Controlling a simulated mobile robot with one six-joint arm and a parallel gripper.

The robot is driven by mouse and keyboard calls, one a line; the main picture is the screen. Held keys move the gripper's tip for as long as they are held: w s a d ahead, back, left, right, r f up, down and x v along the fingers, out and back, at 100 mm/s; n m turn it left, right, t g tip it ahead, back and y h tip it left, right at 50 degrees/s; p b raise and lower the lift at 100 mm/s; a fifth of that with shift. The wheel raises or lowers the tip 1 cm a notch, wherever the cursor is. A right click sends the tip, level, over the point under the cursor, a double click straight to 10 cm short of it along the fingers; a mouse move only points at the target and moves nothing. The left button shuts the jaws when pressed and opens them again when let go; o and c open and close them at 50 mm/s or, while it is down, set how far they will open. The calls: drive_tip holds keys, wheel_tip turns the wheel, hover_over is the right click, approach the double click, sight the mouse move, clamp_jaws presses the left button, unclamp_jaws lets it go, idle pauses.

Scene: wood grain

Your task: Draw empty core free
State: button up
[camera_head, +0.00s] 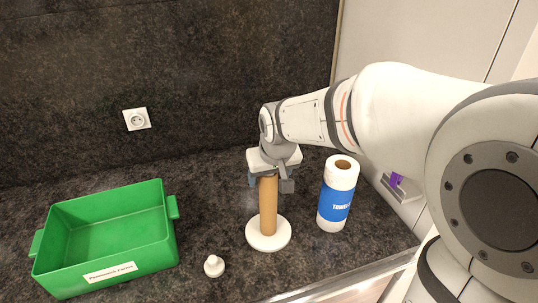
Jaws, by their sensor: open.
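A brown cardboard core (268,205) stands upright on a round white base (269,235) on the dark countertop. My gripper (270,178) is at the top of the core, pointing down, with its dark fingers around or beside the core's upper end. The jaws are open; whether they touch the core cannot be told. The core's top end is hidden by the gripper. A full paper towel roll (338,194) in a blue-labelled wrap stands upright just right of the holder.
A green bin (107,238) with a white label stands at the left and looks empty. A small white knob (214,266) lies on the counter between bin and holder. My arm reaches in from the right. A wall socket (137,119) is behind.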

sight(268, 203)
drive_tip(key=shift+x, duration=1.35)
drive_tip(key=shift+c, duration=0.5)
drive_tip(key=shift+r, duration=0.1)
drive_tip(key=c, duration=1.1)
